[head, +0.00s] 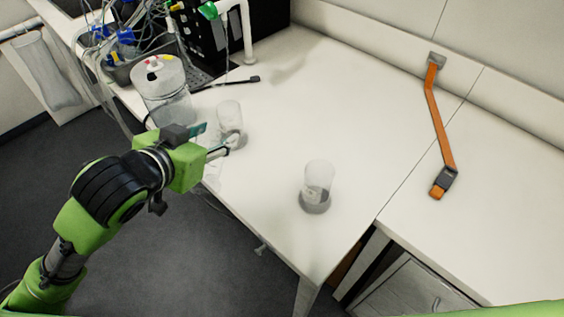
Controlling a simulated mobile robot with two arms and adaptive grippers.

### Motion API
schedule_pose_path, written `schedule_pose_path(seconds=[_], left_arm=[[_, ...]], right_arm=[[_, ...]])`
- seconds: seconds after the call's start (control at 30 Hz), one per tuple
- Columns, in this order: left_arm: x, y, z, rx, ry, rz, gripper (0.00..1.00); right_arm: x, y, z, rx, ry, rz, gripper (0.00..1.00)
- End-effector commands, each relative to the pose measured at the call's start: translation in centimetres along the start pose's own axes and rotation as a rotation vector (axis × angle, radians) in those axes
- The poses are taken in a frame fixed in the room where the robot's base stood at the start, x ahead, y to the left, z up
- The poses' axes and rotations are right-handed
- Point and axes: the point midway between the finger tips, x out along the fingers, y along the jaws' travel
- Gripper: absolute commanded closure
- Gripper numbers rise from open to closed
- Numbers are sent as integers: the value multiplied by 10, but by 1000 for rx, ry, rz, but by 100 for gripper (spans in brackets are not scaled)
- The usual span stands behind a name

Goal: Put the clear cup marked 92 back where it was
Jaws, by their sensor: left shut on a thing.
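A clear cup (229,115) stands upright or nearly so at the left part of the white bench, by the fingertips of my left gripper (219,150). My left gripper is shut on this cup, low on its side. A second clear cup (318,176) stands upright and apart, nearer the bench's front corner, with a grey patch around its base. It has small marks on its side. I cannot read the number on either cup. I cannot tell whether the held cup touches the bench. My right gripper is not in view.
A clear lidded jar (162,90) stands left of the held cup, with tubes and cables behind it. A dark cable end (240,80) lies behind. An orange strap (438,120) lies at the right. The bench's middle is clear.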

Motion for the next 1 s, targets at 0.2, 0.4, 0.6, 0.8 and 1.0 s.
schedule_pose_path(seconds=[0.2, 0.4, 0.6, 0.8, 1.0], left_arm=[[2, 10, -24, -21, 287, 99, 83], [-14, 11, -47, -56, 487, 156, 83], [-23, 10, -56, -76, 574, 174, 83], [-11, 16, -55, -79, 585, 176, 83], [0, 24, -56, -76, 583, 177, 83]], right_arm=[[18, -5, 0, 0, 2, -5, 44], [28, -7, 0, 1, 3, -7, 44], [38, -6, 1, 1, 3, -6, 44], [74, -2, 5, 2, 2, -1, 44], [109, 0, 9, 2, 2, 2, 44]])
